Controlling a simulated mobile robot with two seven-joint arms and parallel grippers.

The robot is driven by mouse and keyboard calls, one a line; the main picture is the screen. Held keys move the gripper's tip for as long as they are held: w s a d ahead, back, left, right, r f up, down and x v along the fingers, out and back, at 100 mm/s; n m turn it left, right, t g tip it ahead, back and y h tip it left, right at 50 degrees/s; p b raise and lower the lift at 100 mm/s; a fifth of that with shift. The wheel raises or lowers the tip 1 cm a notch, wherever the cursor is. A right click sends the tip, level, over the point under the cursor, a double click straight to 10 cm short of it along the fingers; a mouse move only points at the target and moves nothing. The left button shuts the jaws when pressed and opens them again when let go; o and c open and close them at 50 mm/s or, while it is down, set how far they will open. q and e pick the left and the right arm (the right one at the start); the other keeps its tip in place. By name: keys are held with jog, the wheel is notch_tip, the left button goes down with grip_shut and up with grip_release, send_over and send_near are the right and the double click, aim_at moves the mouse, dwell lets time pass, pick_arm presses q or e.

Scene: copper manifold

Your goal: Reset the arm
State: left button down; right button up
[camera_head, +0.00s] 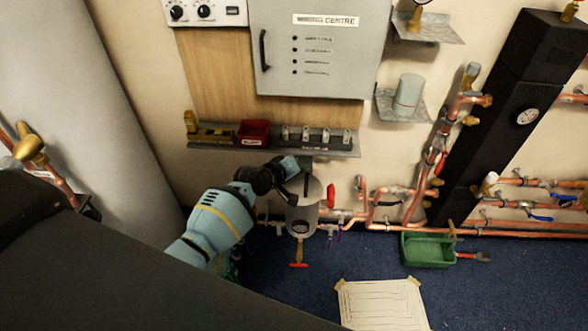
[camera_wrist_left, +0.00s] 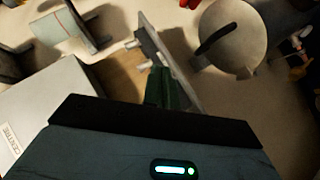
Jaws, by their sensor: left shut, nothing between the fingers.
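My left arm (camera_head: 222,215), light blue with a dark wrist, reaches in from the lower left of the head view. My left gripper (camera_head: 305,184) is near the wall, under the shelf and by the top of a grey cylindrical vessel. It is shut and empty; whether it touches the vessel (camera_head: 301,215) I cannot tell. In the left wrist view the dark gripper fingers (camera_wrist_left: 163,88) are together, close to the shelf edge in the picture. My right gripper does not show.
A grey shelf (camera_head: 340,152) with a red bin (camera_head: 253,132) and several fittings runs above the gripper. A grey cabinet (camera_head: 318,48) hangs above it. Copper pipes (camera_head: 395,226) run right. A green tray (camera_head: 428,251) and paper sheet (camera_head: 382,305) lie on the blue floor.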

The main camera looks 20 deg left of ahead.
pick_arm(q)
jog(key=shift+s+r+p, duration=0.35)
jog(key=shift+s+r, duration=0.7)
jog(key=shift+s, duration=0.05)
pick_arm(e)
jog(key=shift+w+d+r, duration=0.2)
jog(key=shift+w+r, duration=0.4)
pick_arm(q)
jog(key=shift+f, duration=0.1)
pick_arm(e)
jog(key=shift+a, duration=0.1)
pick_arm(q)
jog(key=s+f+m, duration=0.2)
jog(key=s+f, duration=0.5)
jog(key=s, duration=0.2)
jog(key=s+f+m+g+y, duration=0.1)
jog(key=s+f+m, duration=0.1)
jog(key=s, duration=1.3)
jog(key=s+f+m+y, duration=0.1)
jog(key=s+f+m, duration=0.2)
jog(key=s, duration=1.2)
jog(key=shift+s+d+f+m+g+y, duration=0.2)
jog(key=shift+d+f+m+g+y, duration=0.15)
jog(key=shift+m, duration=0.85)
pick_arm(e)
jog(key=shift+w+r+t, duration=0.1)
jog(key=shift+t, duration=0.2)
pick_arm(q)
jog(key=shift+a, duration=0.1)
